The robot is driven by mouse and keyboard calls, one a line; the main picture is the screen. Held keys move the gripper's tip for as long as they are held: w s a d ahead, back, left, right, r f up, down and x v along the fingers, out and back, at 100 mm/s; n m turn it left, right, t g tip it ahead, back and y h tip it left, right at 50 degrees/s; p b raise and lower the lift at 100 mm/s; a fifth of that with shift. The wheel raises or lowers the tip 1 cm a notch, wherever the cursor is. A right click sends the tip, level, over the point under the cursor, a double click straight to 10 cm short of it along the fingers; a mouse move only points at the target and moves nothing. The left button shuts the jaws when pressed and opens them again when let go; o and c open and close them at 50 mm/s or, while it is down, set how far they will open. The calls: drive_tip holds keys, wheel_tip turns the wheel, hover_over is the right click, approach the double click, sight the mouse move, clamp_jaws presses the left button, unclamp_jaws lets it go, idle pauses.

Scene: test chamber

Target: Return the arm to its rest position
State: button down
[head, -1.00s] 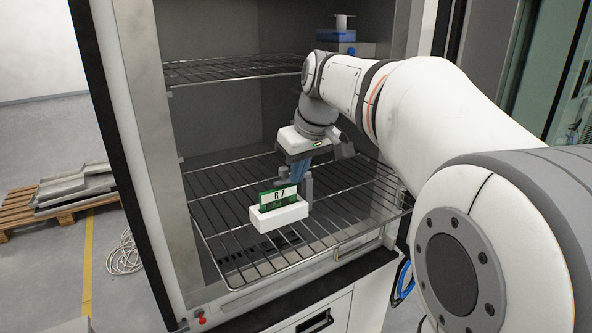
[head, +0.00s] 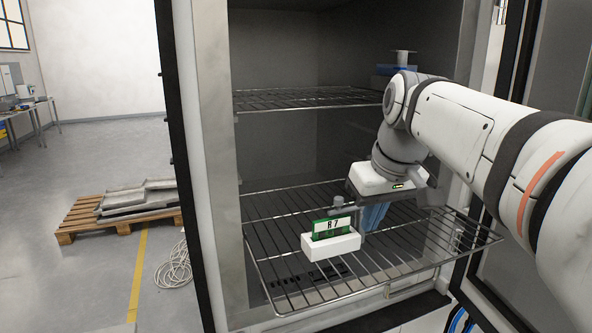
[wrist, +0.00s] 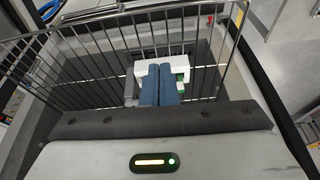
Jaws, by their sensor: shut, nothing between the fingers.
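My gripper (head: 374,214) is inside the open chamber, above the lower wire shelf and just right of a white block holding a green board. In the wrist view its two blue fingers (wrist: 158,84) are together, with nothing between them. The white block (head: 331,245) rests on the shelf, and the green board labelled R7 (head: 332,228) stands upright in it. The block also shows beyond the fingertips in the wrist view (wrist: 178,72). A gap between gripper and board is hard to judge.
The lower wire shelf (head: 300,291) extends out of the chamber front. An upper wire shelf (head: 300,98) is above, with a blue item (head: 397,70) at its right. A pallet with grey slabs (head: 120,207) and a coiled cable (head: 175,268) lie on the floor at left.

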drive_tip(key=s+f+m, duration=0.1)
drive_tip(key=s+f, duration=0.5)
drive_tip(key=f, duration=0.4)
drive_tip(key=s+f+m+h, duration=0.1)
drive_tip(key=s+f+m, duration=0.1)
drive_tip(key=s+f, duration=0.4)
wheel_tip(320, 180, down, 4)
drive_tip(key=shift+s+f, duration=0.1)
drive_tip(key=shift+s, duration=0.25)
